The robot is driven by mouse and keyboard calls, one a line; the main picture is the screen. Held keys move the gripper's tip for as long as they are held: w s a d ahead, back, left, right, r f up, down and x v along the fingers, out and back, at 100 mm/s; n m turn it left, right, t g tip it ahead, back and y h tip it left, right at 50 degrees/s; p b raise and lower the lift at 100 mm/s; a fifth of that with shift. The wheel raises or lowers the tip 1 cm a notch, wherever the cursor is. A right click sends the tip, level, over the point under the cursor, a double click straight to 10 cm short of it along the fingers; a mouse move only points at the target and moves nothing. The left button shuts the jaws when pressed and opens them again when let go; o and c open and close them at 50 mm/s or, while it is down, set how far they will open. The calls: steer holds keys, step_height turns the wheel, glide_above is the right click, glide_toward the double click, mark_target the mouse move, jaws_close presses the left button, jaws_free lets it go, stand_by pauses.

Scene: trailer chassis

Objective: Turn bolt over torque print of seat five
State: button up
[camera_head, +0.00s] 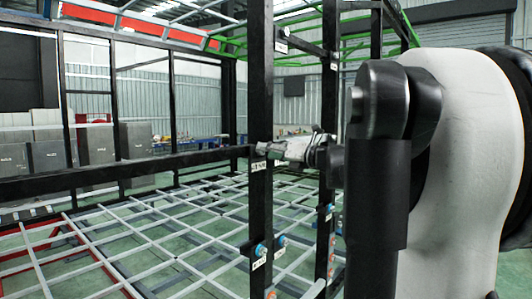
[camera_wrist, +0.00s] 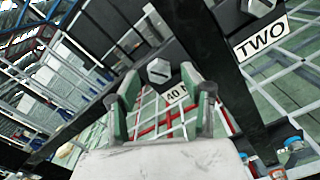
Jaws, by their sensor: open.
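A grey hex bolt head (camera_wrist: 159,70) sits on a black frame beam in the wrist view. Part of a print (camera_wrist: 177,95) reading "40" shows just below it; the rest of its text is hidden behind a finger. My gripper (camera_wrist: 158,82) is open, with its two green fingers on either side of the bolt head in the picture. I cannot tell whether they touch it. No label reading "five" is legible. In the head view my gripper (camera_head: 268,149) is at the black upright post, and the bolt there cannot be made out.
Another hex bolt (camera_wrist: 257,6) sits above a "TWO" label (camera_wrist: 262,38) at upper right. Blue-collared bolts (camera_head: 260,250) line the lower posts. A black upright post (camera_head: 261,215) and a long horizontal beam (camera_head: 130,170) stand close to my gripper. A metal grid lies below.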

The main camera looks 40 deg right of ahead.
steer(key=s+d, duration=0.1)
steer(key=s, duration=0.9)
steer(key=shift+s+d, duration=0.3)
steer(key=shift+d, duration=0.05)
